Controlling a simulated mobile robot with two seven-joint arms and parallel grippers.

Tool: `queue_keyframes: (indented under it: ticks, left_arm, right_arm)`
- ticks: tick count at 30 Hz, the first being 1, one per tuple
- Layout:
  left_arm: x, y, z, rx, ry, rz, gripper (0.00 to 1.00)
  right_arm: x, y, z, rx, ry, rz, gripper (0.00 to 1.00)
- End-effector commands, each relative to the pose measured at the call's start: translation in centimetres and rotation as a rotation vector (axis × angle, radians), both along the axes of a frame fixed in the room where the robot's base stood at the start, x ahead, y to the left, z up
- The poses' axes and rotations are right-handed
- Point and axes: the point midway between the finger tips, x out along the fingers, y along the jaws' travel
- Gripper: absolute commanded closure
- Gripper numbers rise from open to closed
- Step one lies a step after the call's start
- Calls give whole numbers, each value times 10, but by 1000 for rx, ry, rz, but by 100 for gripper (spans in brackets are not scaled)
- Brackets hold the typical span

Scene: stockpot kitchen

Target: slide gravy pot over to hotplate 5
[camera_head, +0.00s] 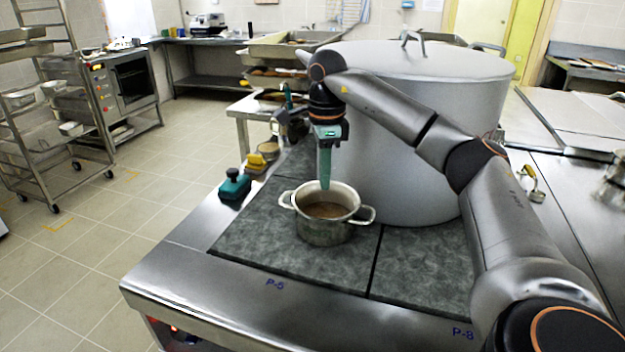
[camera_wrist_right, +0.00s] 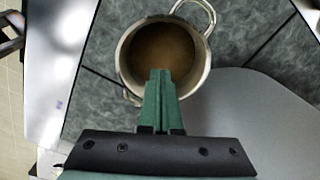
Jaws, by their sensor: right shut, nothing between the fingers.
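The gravy pot (camera_head: 326,231) is a small steel pot with two loop handles and brown liquid inside. It stands upright on a dark hotplate (camera_head: 262,240) whose blue label looks like P-5 or P-6. My right gripper (camera_head: 325,184) points down at the pot's far rim, its green fingers shut and empty. In the right wrist view the fingertips (camera_wrist_right: 161,76) overlap the pot's mouth (camera_wrist_right: 160,50). I cannot tell whether they touch the rim or reach inside. My left gripper is not in view.
A huge lidded stockpot (camera_head: 400,140) stands close behind and right of the gravy pot. A second hotplate (camera_head: 425,265), labelled P-8, lies to the right. A green-handled object (camera_head: 235,185) and yellow item (camera_head: 257,162) sit left. The front hotplate area is clear.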

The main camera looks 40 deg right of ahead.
Motion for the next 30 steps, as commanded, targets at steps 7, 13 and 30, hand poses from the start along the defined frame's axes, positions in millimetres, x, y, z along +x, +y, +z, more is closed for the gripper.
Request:
queue_keyframes:
  ticks: [7,13,30]
  left_arm:
    - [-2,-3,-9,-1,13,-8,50]
    - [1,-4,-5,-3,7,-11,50]
    - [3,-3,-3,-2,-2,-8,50]
  right_arm:
    - [-1,1,-57,2,3,1,100]
    - [10,15,-74,4,-3,5,100]
    - [24,34,-75,3,-2,1,100]
